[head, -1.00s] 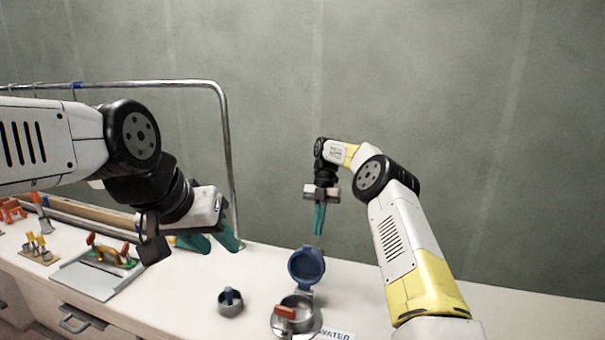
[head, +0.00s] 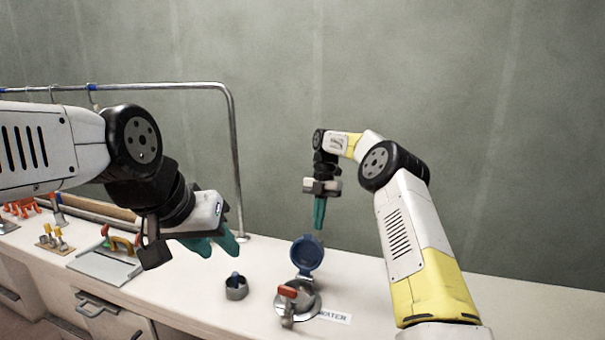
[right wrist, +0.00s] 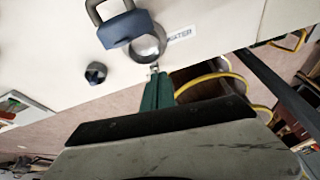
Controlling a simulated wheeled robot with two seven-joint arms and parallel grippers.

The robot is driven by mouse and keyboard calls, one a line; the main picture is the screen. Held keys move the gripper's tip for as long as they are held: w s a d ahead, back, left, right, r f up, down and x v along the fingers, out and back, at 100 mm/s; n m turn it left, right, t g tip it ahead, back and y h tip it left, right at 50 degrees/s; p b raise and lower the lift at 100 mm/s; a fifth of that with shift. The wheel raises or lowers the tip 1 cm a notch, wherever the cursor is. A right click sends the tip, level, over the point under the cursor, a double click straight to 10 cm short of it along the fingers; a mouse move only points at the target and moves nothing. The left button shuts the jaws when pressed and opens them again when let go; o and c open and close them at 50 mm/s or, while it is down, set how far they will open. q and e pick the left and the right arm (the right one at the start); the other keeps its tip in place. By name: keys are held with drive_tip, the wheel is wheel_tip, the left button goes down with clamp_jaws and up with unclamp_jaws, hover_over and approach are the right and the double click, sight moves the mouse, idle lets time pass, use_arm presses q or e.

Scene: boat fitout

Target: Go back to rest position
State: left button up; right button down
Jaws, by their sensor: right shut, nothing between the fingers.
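My left gripper (head: 222,243) has green fingers and hangs above the worktop at the left. Its fingers look apart, with nothing seen between them. My right gripper (head: 319,226) points down above the counter, its green fingers shut and empty. In the right wrist view the shut fingers (right wrist: 157,92) show at the centre. The metal deck fitting (head: 298,303) with a raised blue lid (head: 306,256) and a red-handled part (head: 288,292) sits on the counter below the right gripper, apart from it.
A grey cup with a blue knob (head: 236,287) stands left of the fitting. A WATER label (head: 335,316) lies to its right. A tray with tools (head: 105,264) and a metal rail (head: 235,165) are at the left. The counter's right side is clear.

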drive_tip(key=s+d+r+m+t, duration=0.2)
drive_tip(key=s+r+m+t, duration=0.1)
drive_tip(key=s+r+m, duration=0.6)
drive_tip(key=s+d+r+m+t, duration=0.2)
drive_tip(key=s+r+m, duration=0.4)
drive_tip(key=r, duration=0.5)
drive_tip(key=s+d+f+m+t, duration=0.1)
drive_tip(key=s+d+m+t, duration=0.1)
drive_tip(key=s+m, duration=0.5)
drive_tip(key=s+d+f+m+t, duration=0.2)
drive_tip(key=s+m, duration=0.6)
drive_tip(key=s, duration=0.6)
drive_tip(key=shift+s+d+f+t+y, duration=0.25)
drive_tip(key=shift+s+d+t+y, duration=0.2)
drive_tip(key=shift+d, duration=0.2)
